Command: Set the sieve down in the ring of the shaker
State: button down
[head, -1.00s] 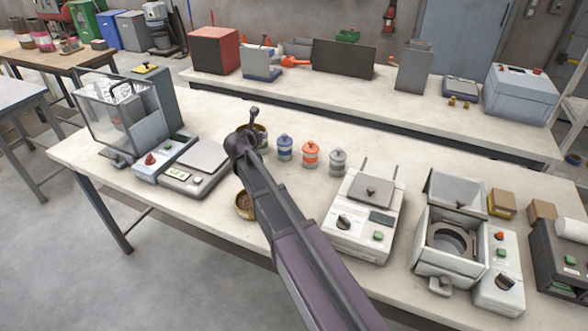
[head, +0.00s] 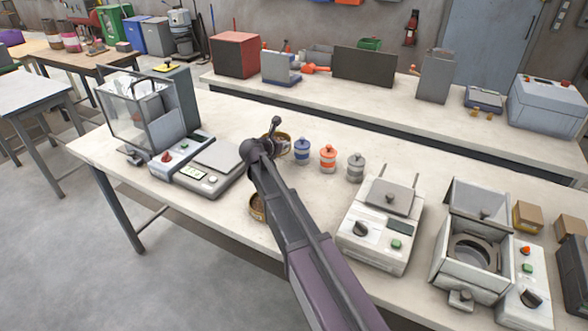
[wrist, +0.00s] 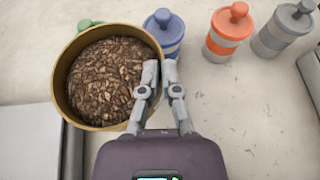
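A round brass-rimmed sieve (wrist: 75,105) filled with brown bits is large in the wrist view. It also shows in the head view (head: 285,141), partly behind my arm and left of the blue jar. My gripper (wrist: 161,72) has its fingers at the sieve's right wall, one inside and one outside, closed on the rim. The fingers are hard to make out in the head view. A white machine (head: 448,273) at the right has its lid raised and a round grey ring (head: 474,252) inside. I cannot tell for sure that this is the shaker.
Blue (head: 302,151), orange (head: 328,158) and grey (head: 355,167) jars stand right of the sieve. A white machine with two upright rods (head: 375,245) stands between them and the open-lidded one. Another brass bowl (head: 256,207) is partly behind my arm. A scale (head: 215,170) is left.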

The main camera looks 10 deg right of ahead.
jog(key=shift+f+b, duration=2.6)
jog(key=shift+f, duration=0.25)
jog(key=shift+f, duration=0.1)
jog(key=shift+f+b, duration=1.75)
jog(key=shift+b, duration=0.1)
jog(key=c, duration=0.8)
grip_release()
jog(key=shift+f, duration=0.1)
jog(key=shift+r, duration=0.2)
jog(key=shift+s+a+r, duration=0.1)
jog(key=shift+s+a, duration=0.05)
jog(key=shift+s, duration=0.05)
jog(key=p+v, duration=0.4)
jog(key=v, duration=0.7)
jog(key=shift+s+a+p, duration=0.1)
jog(key=shift+a+p, duration=0.15)
jog(key=shift+p, duration=0.15)
